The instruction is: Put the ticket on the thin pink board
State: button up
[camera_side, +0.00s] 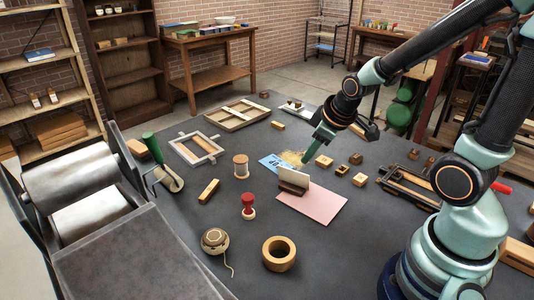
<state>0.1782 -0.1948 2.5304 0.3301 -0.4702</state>
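The thin pink board (322,207) lies flat on the dark table. A brown block with a pale upright card (296,174) stands at its upper left edge and hides part of it. A blue and white printed slip (268,162), which looks like the ticket, lies flat behind that card, partly hidden by it. My gripper (306,160) points down just behind the upright card, to the right of the slip. Its fingertips are small and I cannot tell whether they are open or hold anything. I cannot tell whether they touch the table.
A red-handled stamp (248,206), a wooden ring (279,253) and a twine ball (215,241) stand in front. A spool (241,167) is at left. Small wooden blocks (324,161) lie right of the gripper. A roller press (85,190) fills the left.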

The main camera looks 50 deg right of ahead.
jog(key=s+a+r+m, duration=0.1)
jog(key=s+a+r, duration=0.1)
jog(key=r, duration=0.3)
jog(key=s+a+r+m+y, duration=0.1)
jog(key=s+a+r+m, duration=0.1)
jog(key=r, duration=0.4)
jog(key=shift+s+a, duration=0.8)
jog(key=shift+a, duration=0.25)
